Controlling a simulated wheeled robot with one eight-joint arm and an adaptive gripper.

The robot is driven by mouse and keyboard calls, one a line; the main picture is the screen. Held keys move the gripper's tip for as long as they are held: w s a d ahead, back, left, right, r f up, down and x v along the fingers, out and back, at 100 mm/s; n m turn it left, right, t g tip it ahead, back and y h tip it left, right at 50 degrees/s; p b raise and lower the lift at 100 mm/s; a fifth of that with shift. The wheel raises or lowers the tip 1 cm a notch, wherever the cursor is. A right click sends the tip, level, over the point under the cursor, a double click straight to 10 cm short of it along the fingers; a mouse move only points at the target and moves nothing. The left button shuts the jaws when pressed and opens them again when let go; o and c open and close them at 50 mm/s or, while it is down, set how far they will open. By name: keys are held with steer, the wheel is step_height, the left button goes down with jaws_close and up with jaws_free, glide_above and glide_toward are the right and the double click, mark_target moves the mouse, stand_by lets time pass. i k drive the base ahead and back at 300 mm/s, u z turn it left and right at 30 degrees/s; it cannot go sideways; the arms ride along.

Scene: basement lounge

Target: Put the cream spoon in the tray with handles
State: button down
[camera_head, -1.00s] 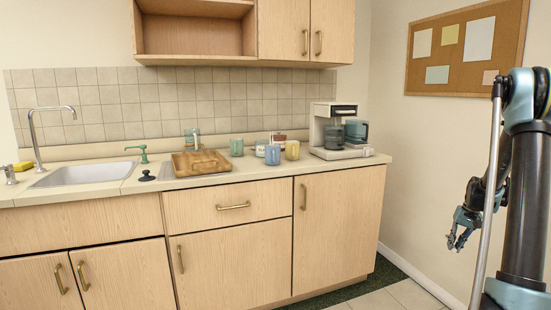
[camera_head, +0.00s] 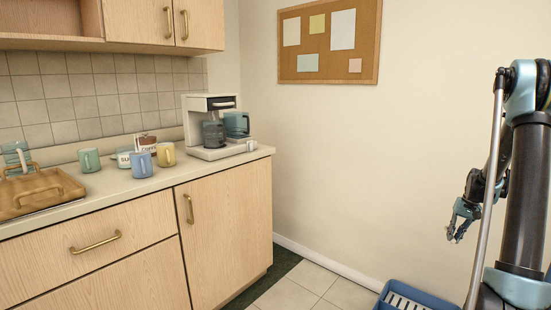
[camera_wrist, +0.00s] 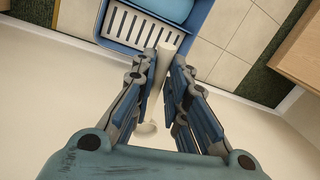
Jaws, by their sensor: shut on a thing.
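The wooden tray with handles (camera_head: 72,192) sits on the counter at the left edge of the head view, partly cut off by the frame. My gripper (camera_head: 453,238) is at the right of the head view, in front of the bare wall and well away from the tray. In the wrist view my gripper (camera_wrist: 165,62) is shut on the cream spoon (camera_wrist: 146,128). The spoon's rounded end shows between the fingers, and the fingers hide part of its length. In the head view the spoon is too small to tell.
Green (camera_head: 90,160), blue (camera_head: 141,165) and yellow (camera_head: 166,154) mugs stand between the tray and the coffee maker (camera_head: 207,145). A blue slatted crate (camera_head: 405,298) is on the floor below my gripper; it also shows in the wrist view (camera_wrist: 133,27). Tiled floor is clear before the cabinet.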

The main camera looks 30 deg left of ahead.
mark_target(36, 198)
steer(key=z, duration=0.3)
steer(key=k, duration=2.85)
steer(key=u, duration=1.7)
steer(key=i, duration=0.5)
steer(key=u, duration=0.15)
